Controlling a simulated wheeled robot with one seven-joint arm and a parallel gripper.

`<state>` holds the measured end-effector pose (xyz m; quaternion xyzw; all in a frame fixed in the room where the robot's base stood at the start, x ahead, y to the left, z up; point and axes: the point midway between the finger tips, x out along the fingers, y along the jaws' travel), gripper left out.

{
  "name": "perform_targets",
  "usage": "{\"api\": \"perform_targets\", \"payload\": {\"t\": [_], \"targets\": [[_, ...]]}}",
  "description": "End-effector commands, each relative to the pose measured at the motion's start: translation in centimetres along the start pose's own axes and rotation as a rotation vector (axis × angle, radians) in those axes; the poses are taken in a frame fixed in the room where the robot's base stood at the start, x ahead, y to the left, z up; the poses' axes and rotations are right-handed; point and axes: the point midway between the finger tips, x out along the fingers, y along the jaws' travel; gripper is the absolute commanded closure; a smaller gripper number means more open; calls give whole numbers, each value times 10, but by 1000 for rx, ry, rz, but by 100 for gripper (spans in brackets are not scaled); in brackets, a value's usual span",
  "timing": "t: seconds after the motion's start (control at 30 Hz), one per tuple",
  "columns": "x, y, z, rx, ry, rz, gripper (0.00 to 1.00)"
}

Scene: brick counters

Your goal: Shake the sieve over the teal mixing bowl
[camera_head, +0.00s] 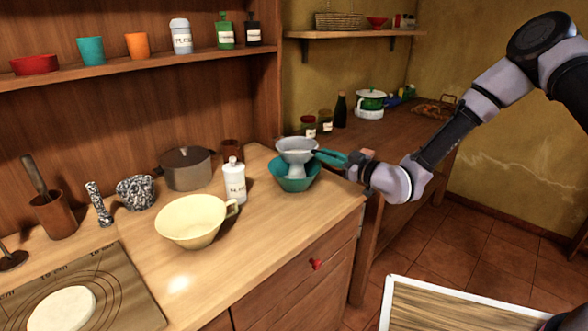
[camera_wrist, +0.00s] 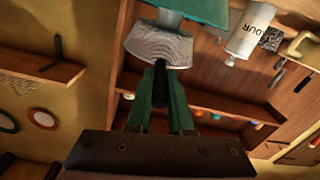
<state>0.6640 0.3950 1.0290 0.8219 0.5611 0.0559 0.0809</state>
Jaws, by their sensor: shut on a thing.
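The grey metal sieve (camera_head: 297,148) is just above the teal mixing bowl (camera_head: 295,181) at the counter's right end. Its lower part overlaps the bowl's opening; I cannot tell whether they touch. My gripper (camera_head: 322,156) reaches in from the right and is shut on the sieve's handle. In the wrist view, the sieve (camera_wrist: 158,47) is in front of the green fingers, with the dark handle (camera_wrist: 160,85) between them. The teal bowl (camera_wrist: 205,8) shows at the top edge there. The inside of the bowl is mostly hidden by the sieve.
A white labelled bottle (camera_head: 235,183), a cream bowl (camera_head: 195,222) with a handle and a grey pot (camera_head: 187,168) stand left of the teal bowl. Jars (camera_head: 309,127) and a dark bottle (camera_head: 341,110) stand behind. The counter's front edge is close.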

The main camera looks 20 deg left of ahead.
Motion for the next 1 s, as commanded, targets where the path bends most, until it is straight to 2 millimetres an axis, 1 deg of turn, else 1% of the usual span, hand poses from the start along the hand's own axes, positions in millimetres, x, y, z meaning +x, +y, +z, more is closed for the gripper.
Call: {"api": "perform_targets", "payload": {"t": [0.03,0.1,0.2,0.27,0.4,0.47,0.53,0.7,0.77,0.87,1.0], "targets": [[0,-8,-1,4,1,-4,100],[1,-18,-4,3,1,-5,100],[0,-24,-5,1,0,-2,100],[0,-20,-4,0,0,1,100],[0,-1,-1,-1,1,2,100],[0,4,1,0,0,1,100],[0,2,0,2,0,-2,100],[1,-19,-4,3,1,-4,100],[1,-24,-5,1,0,-3,100],[0,-18,-4,-1,0,1,100],[0,0,-1,-1,1,1,100]]}}
